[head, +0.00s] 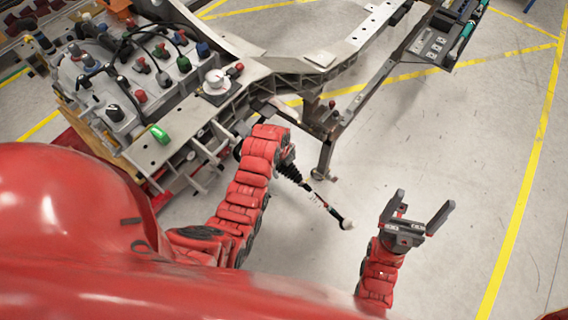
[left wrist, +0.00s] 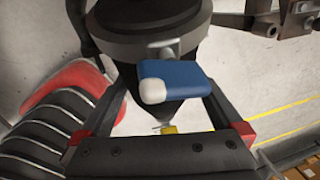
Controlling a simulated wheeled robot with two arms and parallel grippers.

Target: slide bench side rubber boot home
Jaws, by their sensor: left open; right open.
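A black ribbed rubber boot (head: 290,172) shows in the head view just right of my left arm, on a thin rod (head: 320,203) that slants down to a pale ball end (head: 347,224). Its upper end is hidden by my arm. My left gripper (left wrist: 170,92) is open in the left wrist view, its fingers on either side of a dark tapering part under a thick round collar (left wrist: 135,48); I cannot tell whether they touch it. The head view hides that gripper behind its arm. My right gripper (head: 415,222) is open and empty over bare floor.
The metal chassis frame (head: 300,62) stands at the top, with a bracket leg (head: 326,155) beside the boot. A machine block with several coloured caps (head: 130,75) is at upper left. A blue part with a white end (left wrist: 172,82) sits before the dark part. Floor at right is clear.

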